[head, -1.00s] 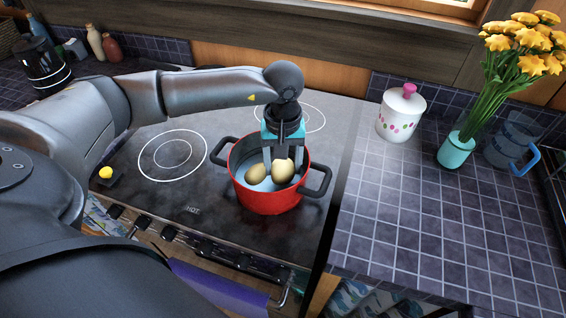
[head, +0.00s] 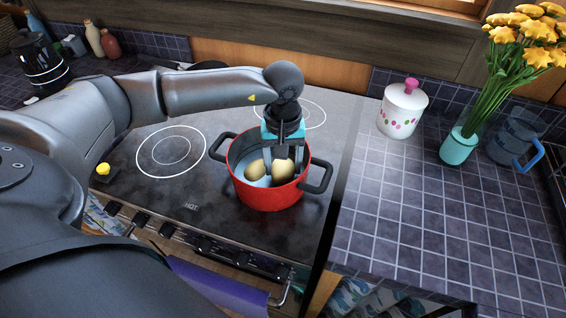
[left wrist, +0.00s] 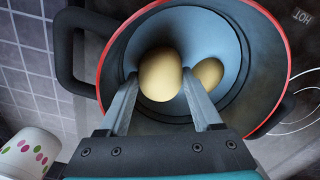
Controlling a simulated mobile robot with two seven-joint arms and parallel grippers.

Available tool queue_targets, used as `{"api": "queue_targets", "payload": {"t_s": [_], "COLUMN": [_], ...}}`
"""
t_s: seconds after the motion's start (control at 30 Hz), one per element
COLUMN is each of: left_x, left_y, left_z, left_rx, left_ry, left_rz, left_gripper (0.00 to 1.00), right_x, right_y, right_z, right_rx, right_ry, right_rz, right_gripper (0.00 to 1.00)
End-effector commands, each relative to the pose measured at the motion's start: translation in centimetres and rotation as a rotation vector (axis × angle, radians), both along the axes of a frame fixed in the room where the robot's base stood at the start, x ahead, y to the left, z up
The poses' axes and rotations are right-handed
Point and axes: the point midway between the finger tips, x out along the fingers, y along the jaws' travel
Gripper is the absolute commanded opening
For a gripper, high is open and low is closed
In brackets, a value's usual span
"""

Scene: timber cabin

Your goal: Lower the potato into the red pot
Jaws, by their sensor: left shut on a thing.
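The red pot (head: 268,194) stands on the stovetop, with dark handles and a pale blue inside. My left gripper (head: 284,168) points down into the pot. It is shut on a tan potato (head: 284,172), which also shows between the fingers in the left wrist view (left wrist: 160,75). A second potato (head: 256,169) lies in the pot just left of the held one; it shows in the left wrist view (left wrist: 208,72) to the right. I cannot tell whether the held potato touches the pot's bottom. My right gripper is not in view.
The dark stovetop (head: 150,195) has free room left of the pot. A white jar with a pink knob (head: 402,112) and a turquoise vase of yellow flowers (head: 458,146) stand on the tiled counter (head: 400,220), beside a blue-handled pitcher (head: 512,140).

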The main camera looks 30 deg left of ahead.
Motion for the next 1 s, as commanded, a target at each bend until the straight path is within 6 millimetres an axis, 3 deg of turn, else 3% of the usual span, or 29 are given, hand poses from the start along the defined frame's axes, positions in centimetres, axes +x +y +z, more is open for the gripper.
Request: {"api": "queue_targets", "payload": {"t_s": [1.0], "left_x": [0.0], "left_y": [0.0], "left_z": [-1.6], "left_rx": [-0.001], "left_ry": [-0.001], "left_rz": [0.0], "left_gripper": [0.03], "right_x": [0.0], "right_y": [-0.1], "right_z": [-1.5], "right_rx": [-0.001], "right_ry": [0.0], "right_rz": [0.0], "right_gripper": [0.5]}}
